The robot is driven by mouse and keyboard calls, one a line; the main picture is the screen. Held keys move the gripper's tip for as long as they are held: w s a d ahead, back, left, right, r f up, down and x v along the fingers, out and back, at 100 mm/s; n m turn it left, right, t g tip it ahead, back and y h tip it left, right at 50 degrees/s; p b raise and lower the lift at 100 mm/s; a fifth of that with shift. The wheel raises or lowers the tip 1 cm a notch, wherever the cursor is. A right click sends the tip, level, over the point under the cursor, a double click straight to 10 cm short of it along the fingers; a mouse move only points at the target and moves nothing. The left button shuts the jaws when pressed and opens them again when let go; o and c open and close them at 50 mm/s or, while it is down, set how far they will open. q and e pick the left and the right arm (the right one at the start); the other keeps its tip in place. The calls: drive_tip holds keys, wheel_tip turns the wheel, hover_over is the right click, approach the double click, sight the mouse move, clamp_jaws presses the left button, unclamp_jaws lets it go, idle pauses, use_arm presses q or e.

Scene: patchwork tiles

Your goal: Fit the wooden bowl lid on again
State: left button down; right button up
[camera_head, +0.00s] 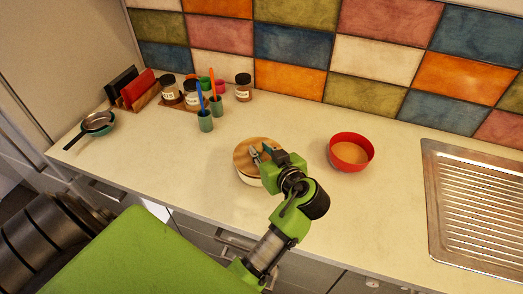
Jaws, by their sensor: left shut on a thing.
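The round wooden lid (243,156) is in the head view near the middle of the counter. A pale bowl (248,181) shows below the lid's front left edge, mostly covered by it. My left gripper (261,157) is shut on the lid from above, its fingers at the lid's middle; the exact grip point is small and partly hidden. I cannot tell whether the lid rests on the bowl rim or is just above it. My wrist and arm hide the right side of the lid and bowl. My right gripper is not in view.
A red bowl (351,152) stands to the right, with a metal drainboard (478,205) beyond it. Cups with brushes (205,121), spice jars (243,88), a rack (136,92) and a green pan (95,126) stand at the back left. The counter left of the lid is clear.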

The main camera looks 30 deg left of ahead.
use_arm(q)
drive_tip(key=shift+f+b, duration=0.7)
drive_tip(key=shift+f, duration=0.1)
drive_tip(key=c, duration=1.8)
unclamp_jaws()
drive_tip(key=shift+o, duration=0.2)
drive_tip(key=shift+r, duration=0.1)
